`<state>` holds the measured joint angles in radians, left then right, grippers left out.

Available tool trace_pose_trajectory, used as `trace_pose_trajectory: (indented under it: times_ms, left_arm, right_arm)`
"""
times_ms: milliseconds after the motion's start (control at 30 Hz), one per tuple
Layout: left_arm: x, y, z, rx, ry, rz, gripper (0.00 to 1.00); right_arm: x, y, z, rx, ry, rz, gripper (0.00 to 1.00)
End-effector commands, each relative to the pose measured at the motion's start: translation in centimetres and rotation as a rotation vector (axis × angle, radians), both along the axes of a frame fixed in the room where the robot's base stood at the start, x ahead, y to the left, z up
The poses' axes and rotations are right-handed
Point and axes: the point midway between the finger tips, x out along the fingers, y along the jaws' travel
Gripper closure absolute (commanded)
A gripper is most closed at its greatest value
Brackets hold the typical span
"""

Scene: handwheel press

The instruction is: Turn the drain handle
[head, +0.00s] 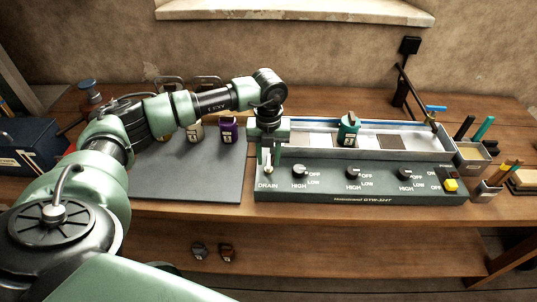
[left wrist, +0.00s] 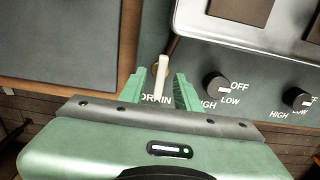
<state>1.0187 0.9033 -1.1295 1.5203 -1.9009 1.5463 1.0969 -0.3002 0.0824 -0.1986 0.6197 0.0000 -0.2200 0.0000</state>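The drain handle (left wrist: 161,78) is a small pale lever above the "DRAIN" label on the dark green control panel (head: 350,184). In the left wrist view it stands between the two green fingers of my left gripper (left wrist: 160,84), with a visible gap on each side. In the head view my left gripper (head: 268,158) points down over the panel's left end, and the handle's light tip (head: 268,170) shows by the fingers. The gripper is open around the handle, not closed on it. My right gripper is in neither view.
Several black knobs (head: 353,173) and a yellow button (head: 450,185) sit right of the handle. A metal basin (head: 425,146) with a teal padlock-like item (head: 348,131) lies behind the panel. A grey mat (head: 190,180) is at left, with several padlocks (head: 228,129) at its back.

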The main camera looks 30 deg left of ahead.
Motion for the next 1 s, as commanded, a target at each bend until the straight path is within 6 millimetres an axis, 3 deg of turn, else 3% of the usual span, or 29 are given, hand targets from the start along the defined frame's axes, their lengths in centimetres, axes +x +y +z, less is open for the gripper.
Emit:
trace_pose_trajectory:
  times_ms: [233, 367, 767, 1000]
  left_arm:
    - [0.0, 0.0, -0.2, 0.0, -0.001, -0.001, 0.67]
    - [0.0, 0.0, -0.2, -0.001, -0.001, -0.001, 1.0]
    - [0.0, 0.0, -0.3, -0.001, -0.001, -0.032, 1.0]
    - [0.0, 0.0, -0.5, -0.001, 0.0, -0.161, 1.0]
  right_arm:
    - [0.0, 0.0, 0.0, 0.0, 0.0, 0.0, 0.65]
    - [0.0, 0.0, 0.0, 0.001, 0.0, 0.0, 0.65]
    - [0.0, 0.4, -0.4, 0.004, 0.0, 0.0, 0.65]
    - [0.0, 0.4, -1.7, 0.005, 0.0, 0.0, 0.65]
